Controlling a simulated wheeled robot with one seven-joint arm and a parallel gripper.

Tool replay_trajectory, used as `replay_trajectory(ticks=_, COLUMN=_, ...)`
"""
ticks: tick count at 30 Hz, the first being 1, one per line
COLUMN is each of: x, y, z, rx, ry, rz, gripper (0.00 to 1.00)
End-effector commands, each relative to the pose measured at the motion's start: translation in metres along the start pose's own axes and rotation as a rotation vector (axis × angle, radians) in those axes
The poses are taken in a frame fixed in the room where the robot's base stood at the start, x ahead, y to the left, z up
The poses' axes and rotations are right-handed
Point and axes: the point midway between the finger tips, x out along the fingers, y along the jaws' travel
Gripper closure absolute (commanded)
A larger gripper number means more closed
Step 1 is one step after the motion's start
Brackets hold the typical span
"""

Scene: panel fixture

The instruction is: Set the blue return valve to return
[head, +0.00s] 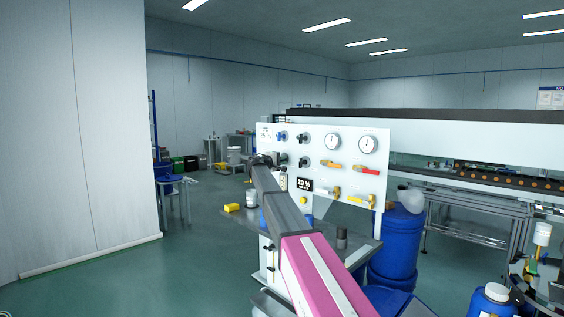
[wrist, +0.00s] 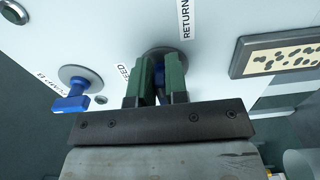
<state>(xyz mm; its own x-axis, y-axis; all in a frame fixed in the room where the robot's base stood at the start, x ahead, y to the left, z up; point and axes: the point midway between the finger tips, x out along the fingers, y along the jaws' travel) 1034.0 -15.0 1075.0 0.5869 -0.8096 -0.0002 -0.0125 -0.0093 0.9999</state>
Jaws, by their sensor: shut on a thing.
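The blue return valve (wrist: 159,75) shows in the wrist view as a small blue handle on a round grey base. My gripper (wrist: 160,82) is shut on it, with one green finger on each side. The fingers hide most of the handle, so I cannot tell which mark it points to. A RETURN label (wrist: 184,19) is above and right of the base, and a FEED label (wrist: 123,78) is at its lower left. In the head view my gripper is at the left part of the white panel (head: 345,143), largely hidden by my arm.
A framed speckled plate (wrist: 280,53) is close on the right. The panel also carries gauges (head: 332,141), dark knobs and red and yellow handles. Blue drums (head: 396,248) stand right of the bench.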

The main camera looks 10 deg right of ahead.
Motion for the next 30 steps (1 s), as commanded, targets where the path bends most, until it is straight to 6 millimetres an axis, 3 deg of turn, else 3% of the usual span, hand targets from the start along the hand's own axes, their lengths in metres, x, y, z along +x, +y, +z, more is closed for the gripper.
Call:
replay_trajectory(ticks=9, x=-0.001, y=-0.001, z=-0.001, rx=0.001, ry=0.003, rz=-0.001, gripper=1.0)
replay_trajectory(ticks=10, x=-0.001, y=-0.001, z=-0.002, rx=0.001, ry=0.003, rz=-0.001, gripper=0.83)
replay_trajectory(ticks=12, x=-0.001, y=-0.001, z=-0.001, rx=0.0, ry=0.003, rz=-0.001, gripper=0.62)
replay_trajectory(ticks=23, x=-0.003, y=0.0, z=-0.001, rx=0.0, ry=0.002, rz=0.0, gripper=0.62)
replay_trajectory(ticks=30, x=-0.025, y=0.0, z=0.0, rx=0.0, ry=0.004, rz=0.0, gripper=0.62)
